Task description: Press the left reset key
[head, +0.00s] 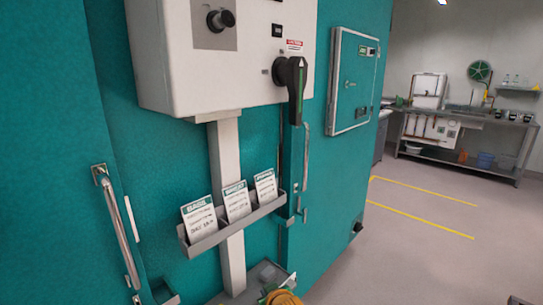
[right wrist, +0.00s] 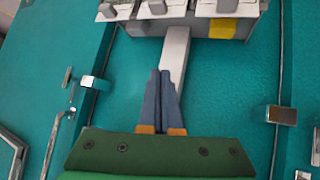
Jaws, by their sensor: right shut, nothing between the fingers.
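No key can be read as the left reset key in either view. In the head view a white control box (head: 170,60) on the teal wall carries a black knob (head: 221,20) on a grey plate and a black lever handle (head: 297,82) at its right edge. In the right wrist view my right gripper (right wrist: 166,75) is shut and empty, its blue fingers together in front of a pale post (right wrist: 177,50). Grey blocks (right wrist: 157,6) sit along a pale unit at the top edge, cut off by the frame. My left gripper is not in view.
A grey rack (head: 235,221) on the post holds three cards. A long metal handle (head: 118,225) is on the left. A framed panel (head: 353,80) is further right.

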